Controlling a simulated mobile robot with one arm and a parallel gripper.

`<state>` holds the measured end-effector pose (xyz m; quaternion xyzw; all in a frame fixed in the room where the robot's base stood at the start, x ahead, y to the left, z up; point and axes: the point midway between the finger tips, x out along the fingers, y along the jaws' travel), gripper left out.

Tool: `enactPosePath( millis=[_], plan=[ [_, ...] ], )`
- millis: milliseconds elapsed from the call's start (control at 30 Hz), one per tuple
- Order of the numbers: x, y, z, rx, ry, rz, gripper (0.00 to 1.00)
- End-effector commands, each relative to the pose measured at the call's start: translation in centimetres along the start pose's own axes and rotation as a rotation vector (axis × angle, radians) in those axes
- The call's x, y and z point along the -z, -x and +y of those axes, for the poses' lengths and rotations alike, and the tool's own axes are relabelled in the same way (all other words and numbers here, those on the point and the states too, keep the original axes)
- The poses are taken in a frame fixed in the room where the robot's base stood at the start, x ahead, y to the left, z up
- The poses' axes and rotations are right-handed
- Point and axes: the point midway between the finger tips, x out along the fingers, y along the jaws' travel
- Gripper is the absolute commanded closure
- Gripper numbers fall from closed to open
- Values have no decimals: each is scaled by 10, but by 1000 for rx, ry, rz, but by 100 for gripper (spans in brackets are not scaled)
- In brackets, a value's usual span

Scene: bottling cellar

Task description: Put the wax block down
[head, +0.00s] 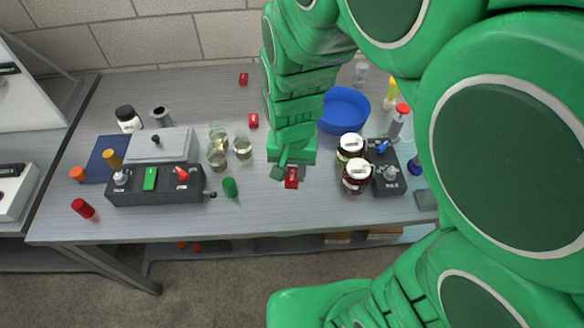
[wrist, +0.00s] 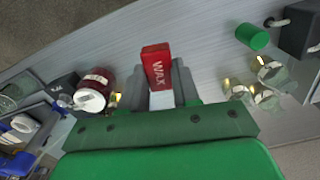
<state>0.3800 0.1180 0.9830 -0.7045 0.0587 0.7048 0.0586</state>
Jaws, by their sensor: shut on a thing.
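The red wax block (wrist: 156,66), lettered "WAX", is in my gripper (wrist: 158,92) in the wrist view, with a grey finger on each side of it. Its outer end sticks out past the fingertips. In the head view the wax block (head: 291,180) shows just below my gripper (head: 284,172), over the front middle of the grey table (head: 262,212). My gripper is shut on it. I cannot tell whether the block touches the table.
Glass jars (head: 242,147) and a green cylinder (head: 230,187) stand to the left. Dark jars with white lids (head: 356,177) and a black caddy (head: 392,184) stand to the right. A blue bowl (head: 343,108) is behind. Two other red blocks lie further back. The front middle strip is clear.

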Motion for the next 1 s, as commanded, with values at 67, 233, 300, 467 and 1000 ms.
enactPosePath(
  millis=[67,233,300,467,1000],
  plan=[
    [1,0,0,0,-1,0,98],
    [16,3,-1,1,-27,3,98],
    [29,5,-1,1,-50,4,98],
    [68,9,2,-2,-119,2,98],
    [202,21,37,-4,-354,2,98]
  ],
)
